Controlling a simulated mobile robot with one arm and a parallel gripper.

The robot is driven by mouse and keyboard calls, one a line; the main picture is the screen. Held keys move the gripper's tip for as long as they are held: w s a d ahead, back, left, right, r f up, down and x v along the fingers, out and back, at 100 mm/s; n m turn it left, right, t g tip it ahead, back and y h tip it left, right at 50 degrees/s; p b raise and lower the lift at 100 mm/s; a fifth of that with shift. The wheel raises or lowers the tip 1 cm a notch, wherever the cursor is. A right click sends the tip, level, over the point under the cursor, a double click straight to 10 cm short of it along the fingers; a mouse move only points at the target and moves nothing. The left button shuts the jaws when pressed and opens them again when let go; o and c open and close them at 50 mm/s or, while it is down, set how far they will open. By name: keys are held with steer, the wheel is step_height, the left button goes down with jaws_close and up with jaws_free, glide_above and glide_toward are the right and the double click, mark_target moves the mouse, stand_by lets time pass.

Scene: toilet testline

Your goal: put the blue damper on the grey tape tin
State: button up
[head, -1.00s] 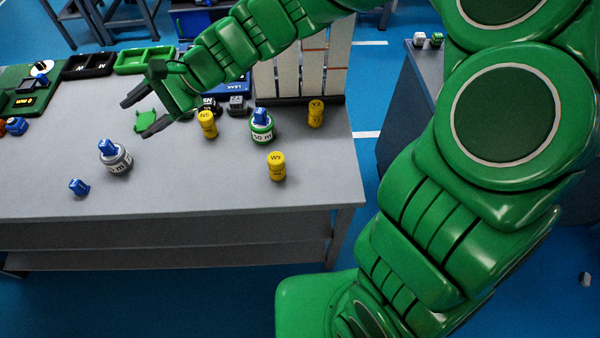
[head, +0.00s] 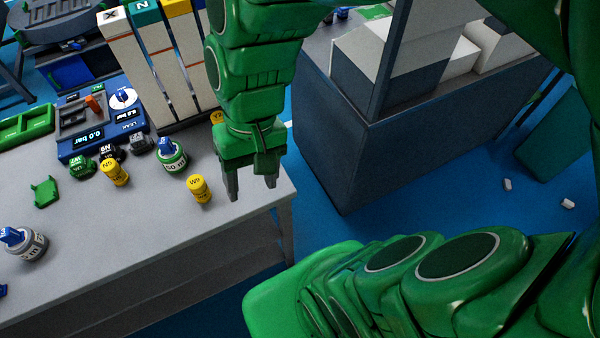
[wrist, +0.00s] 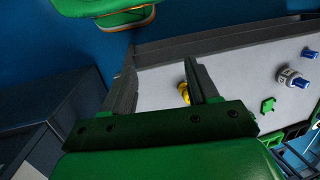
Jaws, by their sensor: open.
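My gripper (head: 251,190) is open and empty. It hangs at the right end of the table, to the right of a yellow W9 cylinder; its spread fingers also show in the wrist view (wrist: 160,58). The grey tape tin (head: 33,249) stands at the far left of the head view with a blue piece (head: 11,236) on top; the tin also shows at the right of the wrist view (wrist: 288,75). A separate small blue piece, likely the blue damper (wrist: 310,53), lies beyond it near the table edge. Only a sliver of it shows in the head view (head: 2,291).
A green tin (head: 173,160) with a blue top stands between the yellow N5 (head: 115,173) and W9 (head: 198,189) cylinders. A green bracket (head: 46,191) lies left of them. A blue gauge unit (head: 100,120) and upright panels stand behind. The front middle of the table is clear.

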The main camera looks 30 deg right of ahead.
steer(key=s+d+h, duration=0.2)
steer(key=s+d, duration=0.2)
steer(key=d, duration=0.4)
steer(key=shift+r, duration=0.25)
steer(key=shift+a, duration=0.3)
steer(key=o, duration=0.4)
steer(key=shift+w+d+r, duration=0.1)
steer(key=shift+w+d, duration=0.05)
steer(key=shift+d, duration=0.1)
steer(key=shift+c, duration=0.2)
steer(key=o, duration=0.4)
steer(key=shift+m+t, duration=0.3)
steer(key=shift+m, duration=0.1)
steer(key=w+a+r, duration=0.2)
steer(key=w, duration=0.1)
steer(key=w+a+r, duration=0.1)
steer(key=w+r, duration=0.1)
steer(key=w, duration=0.2)
steer(key=w+a+r, duration=0.2)
steer(key=w, duration=0.2)
steer(key=shift+a, duration=0.3)
steer(key=w+a+r+t, duration=0.1)
steer(key=w+a+r, duration=0.5)
steer(key=w+a, duration=0.65)
steer(key=shift+n, duration=0.3)
steer(key=f, duration=0.6)
steer(key=s+f, duration=0.1)
steer(key=f, duration=0.2)
steer(key=shift+a+f, duration=0.1)
steer(key=shift+f, duration=0.2)
